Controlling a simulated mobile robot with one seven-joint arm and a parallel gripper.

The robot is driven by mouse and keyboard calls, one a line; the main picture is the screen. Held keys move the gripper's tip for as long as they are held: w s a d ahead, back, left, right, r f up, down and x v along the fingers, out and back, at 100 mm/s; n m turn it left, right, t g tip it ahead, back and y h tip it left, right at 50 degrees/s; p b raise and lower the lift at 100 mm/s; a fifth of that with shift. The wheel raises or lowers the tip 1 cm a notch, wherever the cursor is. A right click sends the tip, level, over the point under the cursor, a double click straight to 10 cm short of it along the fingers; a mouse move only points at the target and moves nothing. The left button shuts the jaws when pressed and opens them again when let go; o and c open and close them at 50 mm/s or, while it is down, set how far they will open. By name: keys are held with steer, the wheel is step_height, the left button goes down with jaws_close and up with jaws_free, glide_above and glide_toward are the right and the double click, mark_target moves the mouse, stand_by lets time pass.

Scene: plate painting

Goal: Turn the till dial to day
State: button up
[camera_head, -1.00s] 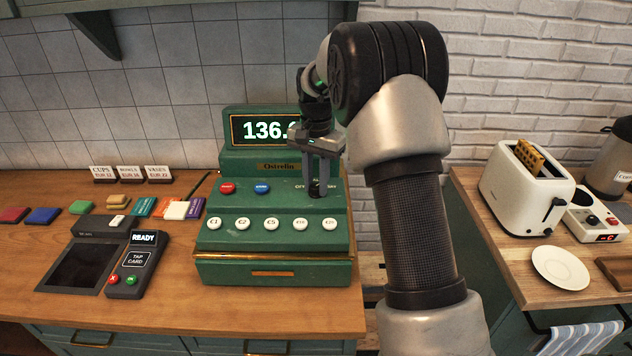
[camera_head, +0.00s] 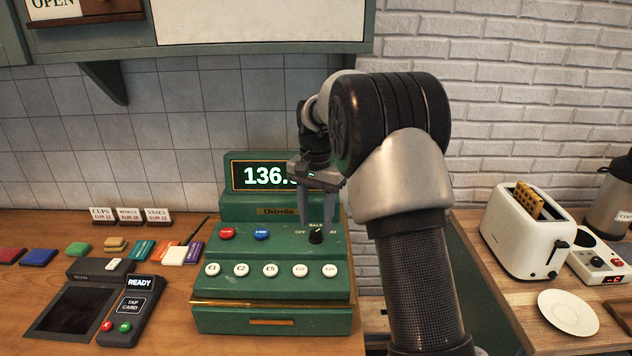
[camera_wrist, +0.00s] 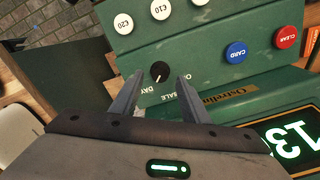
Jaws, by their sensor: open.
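The green till (camera_head: 275,262) stands on the wooden counter, its display partly hidden by my arm. Its small black dial (camera_head: 316,236) is at the right of the upper key panel, below the SALE label. The dial also shows in the wrist view (camera_wrist: 159,70), near the printed words DAY and SALE. Its pale pointer mark is small there, and I cannot tell exactly which label it points at. My gripper (camera_wrist: 160,80) is open and empty, just above the dial, one finger on each side of it in the picture. It also shows in the head view (camera_head: 316,222).
A card reader (camera_head: 133,312) and a dark tray-like pad (camera_head: 70,312) lie left of the till. Coloured blocks and small price signs (camera_head: 130,216) are behind them. A toaster (camera_head: 525,232) and a white plate (camera_head: 568,312) stand on the right-hand table.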

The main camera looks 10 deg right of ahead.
mark_target(316, 231)
step_height(316, 231, up, 14)
steer(key=shift+p, duration=0.4)
steer(key=shift+r, duration=0.1)
steer(key=s+r+n+t, duration=0.2)
steer(key=s+r, duration=0.1)
steer(key=s, duration=0.6)
steer(key=s+r+n+t, duration=0.15)
steer(key=s+r, duration=0.25)
steer(key=s, duration=0.4)
steer(key=s+f+n+t, duration=0.1)
steer(key=s+f, duration=0.3)
steer(key=s, duration=0.4)
steer(key=s+f+n+t, duration=0.1)
steer(key=s+f+n, duration=0.2)
steer(key=s, duration=0.5)
steer(key=shift+d+f, duration=0.2)
steer(key=shift+f, duration=0.3)
